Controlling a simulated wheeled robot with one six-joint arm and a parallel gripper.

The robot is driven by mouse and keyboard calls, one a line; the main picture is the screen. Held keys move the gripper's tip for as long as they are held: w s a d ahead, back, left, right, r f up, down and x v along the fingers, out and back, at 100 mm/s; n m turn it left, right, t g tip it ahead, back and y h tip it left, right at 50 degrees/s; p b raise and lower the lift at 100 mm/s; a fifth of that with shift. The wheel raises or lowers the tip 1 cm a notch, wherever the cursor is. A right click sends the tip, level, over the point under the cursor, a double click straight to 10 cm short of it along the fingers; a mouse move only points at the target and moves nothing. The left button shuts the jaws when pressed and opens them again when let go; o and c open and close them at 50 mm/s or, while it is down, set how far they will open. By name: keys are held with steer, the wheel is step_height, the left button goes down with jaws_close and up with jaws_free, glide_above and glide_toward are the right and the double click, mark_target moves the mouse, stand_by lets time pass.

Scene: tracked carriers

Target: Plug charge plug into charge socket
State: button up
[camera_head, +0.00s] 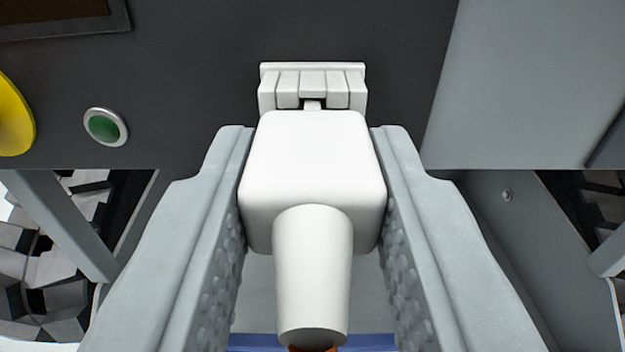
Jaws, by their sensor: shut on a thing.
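The white charge plug (313,165) is held between the two grey fingers of my gripper (313,185), which is shut on its sides. Its rounded handle points toward me, with a bit of orange at the handle's lower end. The white charge socket (313,72) is on the dark panel straight ahead, just above the plug in the picture. The plug's front lines up left to right with the socket and overlaps its lower middle. The plug body hides the front contact area, so I cannot tell whether any part of it is inside the socket.
The dark panel (210,80) carries a green button (104,126) and a yellow round part (12,115) at left. A grey panel (530,80) stands at right. Tracks (40,265) show at lower left and at the right edge.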

steer(key=shift+w, duration=0.25)
stand_by(0.6)
steer(key=o, duration=1.1)
steer(key=shift+c, duration=0.2)
steer(key=shift+s, duration=0.1)
steer(key=s, duration=1.7)
steer(key=s+r, duration=0.4)
steer(key=r, duration=0.5)
steer(key=s+r, duration=0.4)
steer(key=r, duration=0.5)
steer(key=s+r, duration=0.5)
steer(key=r, duration=0.3)
steer(key=s+r, duration=0.7)
steer(key=s, duration=0.5)
steer(key=s+r, duration=0.7)
steer(key=s, duration=0.5)
steer(key=shift+s+r+g, duration=0.15)
steer(key=shift+s+g, duration=0.05)
steer(key=shift+g, duration=0.1)
